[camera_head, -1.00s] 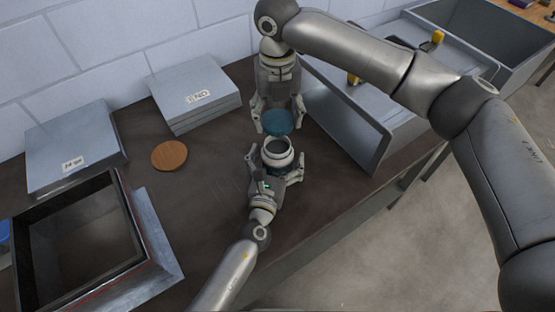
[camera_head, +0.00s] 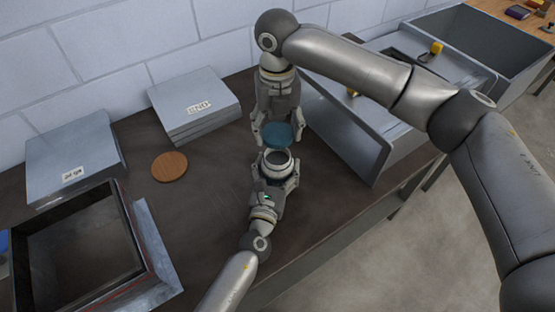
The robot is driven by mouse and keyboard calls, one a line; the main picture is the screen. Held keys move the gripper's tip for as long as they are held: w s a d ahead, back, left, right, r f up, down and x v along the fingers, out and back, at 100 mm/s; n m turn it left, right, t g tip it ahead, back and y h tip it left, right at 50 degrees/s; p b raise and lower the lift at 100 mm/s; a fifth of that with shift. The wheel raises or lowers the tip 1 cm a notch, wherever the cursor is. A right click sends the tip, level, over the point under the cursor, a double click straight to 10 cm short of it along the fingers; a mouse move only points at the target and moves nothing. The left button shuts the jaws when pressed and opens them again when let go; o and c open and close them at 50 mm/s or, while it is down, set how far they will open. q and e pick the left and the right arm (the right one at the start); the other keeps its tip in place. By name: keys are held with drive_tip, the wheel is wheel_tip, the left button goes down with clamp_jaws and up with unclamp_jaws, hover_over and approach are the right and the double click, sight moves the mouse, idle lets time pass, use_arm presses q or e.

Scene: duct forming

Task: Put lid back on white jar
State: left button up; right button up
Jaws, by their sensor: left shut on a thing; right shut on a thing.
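The white jar (camera_head: 279,166) stands on the dark table with its dark mouth open upward. My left gripper (camera_head: 276,178) is shut on the jar from the near side, one finger on each side of it. The round blue lid (camera_head: 278,134) is apart from the jar, just above and behind its mouth in the head view. My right gripper (camera_head: 277,126) points down and is shut on the lid by its edges. The lid looks roughly level. The exact gap between lid and jar rim is hard to tell.
A round wooden disc (camera_head: 169,166) lies left of the jar. Stacked grey sheets (camera_head: 192,100), a grey box (camera_head: 72,156) and an open metal duct frame (camera_head: 150,250) are further left. A grey metal panel (camera_head: 345,135) stands close on the right. The table between disc and jar is clear.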

hover_over(277, 162)
drive_tip(key=shift+f, duration=2.3)
drive_tip(key=shift+f, duration=0.15)
drive_tip(key=shift+f, duration=0.75)
drive_tip(key=shift+f, duration=0.55)
